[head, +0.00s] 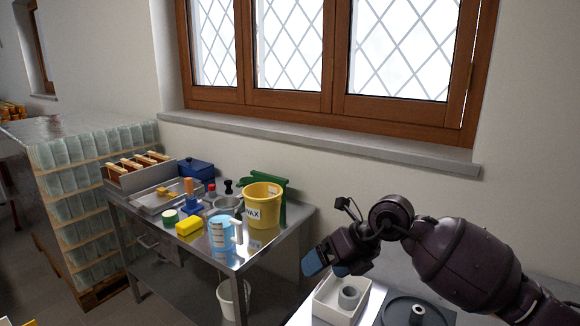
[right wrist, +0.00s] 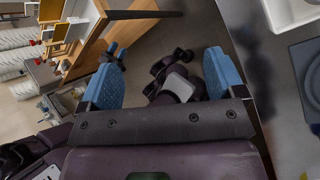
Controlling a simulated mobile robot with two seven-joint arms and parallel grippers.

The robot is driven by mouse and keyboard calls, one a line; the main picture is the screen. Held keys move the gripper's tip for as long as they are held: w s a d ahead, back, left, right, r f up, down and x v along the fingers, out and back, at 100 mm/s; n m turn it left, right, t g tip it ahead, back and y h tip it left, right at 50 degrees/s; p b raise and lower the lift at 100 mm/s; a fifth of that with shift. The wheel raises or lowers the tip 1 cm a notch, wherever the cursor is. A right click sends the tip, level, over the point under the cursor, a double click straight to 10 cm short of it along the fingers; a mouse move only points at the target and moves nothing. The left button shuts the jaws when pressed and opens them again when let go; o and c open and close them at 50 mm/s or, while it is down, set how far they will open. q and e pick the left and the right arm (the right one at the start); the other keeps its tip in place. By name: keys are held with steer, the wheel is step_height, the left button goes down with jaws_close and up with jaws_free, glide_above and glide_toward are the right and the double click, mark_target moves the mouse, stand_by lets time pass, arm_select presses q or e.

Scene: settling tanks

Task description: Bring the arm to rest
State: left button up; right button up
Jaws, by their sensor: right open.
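My right arm (head: 465,262) comes in from the right in the head view, bent at a rounded joint. My right gripper (head: 335,264) hangs at its end, near the left edge of the right-hand worktop and close to a white tray (head: 325,308). In the right wrist view its two blue fingers stand wide apart, and the right gripper (right wrist: 163,72) is open with nothing held between them. Dark jointed parts show beyond the gap, but I cannot tell what they are.
The white tray holds a grey ring (head: 349,297); a dark plate (head: 389,313) lies right of it. A steel table (head: 290,228) at left bears a yellow bucket (head: 263,204), a blue jug (head: 221,232) and a yellow block (head: 189,226). A windowsill (head: 330,142) runs behind.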

steer(key=s+a+r+m+t+y, duration=0.25)
steer(key=a+r+y, duration=0.25)
steer(key=r+y, duration=0.6)
steer(key=w+d+f+m+t+h, duration=0.2)
steer(key=d+m+t, duration=0.3)
steer(key=m, duration=0.4)
steer(key=w+d+f+m+t+h, duration=0.2)
steer(key=d+m+t, duration=0.2)
steer(key=m+t, duration=0.45)
steer(key=s+d+f+m+h, duration=0.2)
steer(key=d+f+m+h, duration=0.15)
steer(key=f+m, duration=0.2)
steer(key=s+d+f+m+g+h, duration=0.1)
steer(key=s+d+f+m+h, duration=0.2)
steer(key=f, duration=0.4)
steer(key=s+d+f+m+h, duration=0.1)
steer(key=d+f+m+h, duration=0.2)
steer(key=f+m+h, duration=0.25)
steer(key=s+d+f+m+g+h, duration=0.1)
steer(key=s+d+f+m+g, duration=0.1)
steer(key=s+f, duration=0.7)
steer(key=s+d+f+m+g+h, duration=0.2)
steer(key=s+d+f+m+g, duration=0.1)
steer(key=s+f, duration=0.6)
steer(key=s+d+m, duration=0.1)
steer(key=s, duration=0.1)
steer(key=shift+s+d+f, duration=0.3)
steer(key=shift+d+f, duration=0.05)
